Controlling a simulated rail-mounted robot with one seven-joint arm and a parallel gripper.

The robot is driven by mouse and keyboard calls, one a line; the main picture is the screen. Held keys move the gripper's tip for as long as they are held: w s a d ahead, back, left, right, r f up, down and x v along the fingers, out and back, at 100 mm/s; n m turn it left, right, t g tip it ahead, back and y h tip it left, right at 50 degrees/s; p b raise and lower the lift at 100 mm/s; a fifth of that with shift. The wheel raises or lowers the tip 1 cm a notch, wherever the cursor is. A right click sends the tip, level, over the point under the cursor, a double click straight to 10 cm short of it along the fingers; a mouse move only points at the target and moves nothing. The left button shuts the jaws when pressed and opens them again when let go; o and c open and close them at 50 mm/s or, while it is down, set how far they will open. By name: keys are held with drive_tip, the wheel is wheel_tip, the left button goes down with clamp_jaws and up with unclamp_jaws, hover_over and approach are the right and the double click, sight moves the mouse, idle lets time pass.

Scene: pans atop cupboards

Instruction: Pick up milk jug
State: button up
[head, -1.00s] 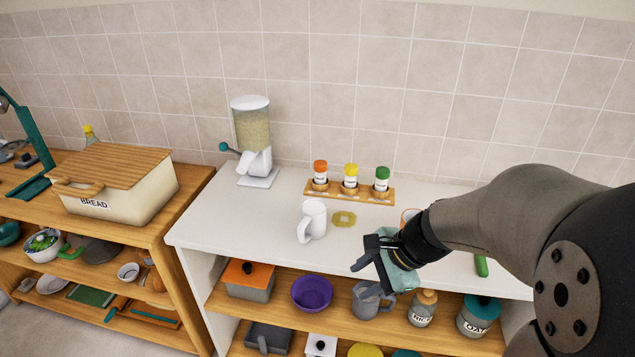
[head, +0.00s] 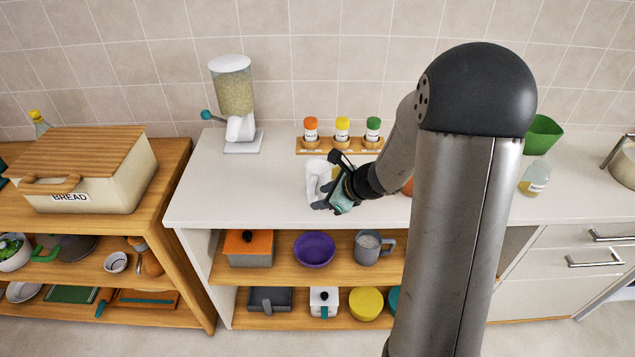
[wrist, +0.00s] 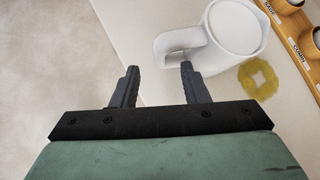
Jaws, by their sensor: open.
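The white milk jug (wrist: 236,28) stands upright on the white counter, its handle (wrist: 178,41) pointing left in the wrist view. In the head view the jug (head: 314,177) is partly hidden behind my gripper (head: 329,206). In the wrist view my gripper (wrist: 158,84) is open and empty. Its two fingers point toward the handle, which lies just beyond the fingertips, nearer the right finger.
A grain dispenser (head: 236,105) stands at the back left. The counter's front edge is close to the gripper. Shelves below hold a purple bowl (head: 314,250).

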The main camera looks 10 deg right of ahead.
sight(311, 199)
drive_tip(key=shift+p+x, duration=0.45)
drive_tip(key=shift+x, duration=2.25)
drive_tip(key=shift+a+r, duration=0.1)
drive_tip(key=shift+r, duration=0.05)
clamp_jaws()
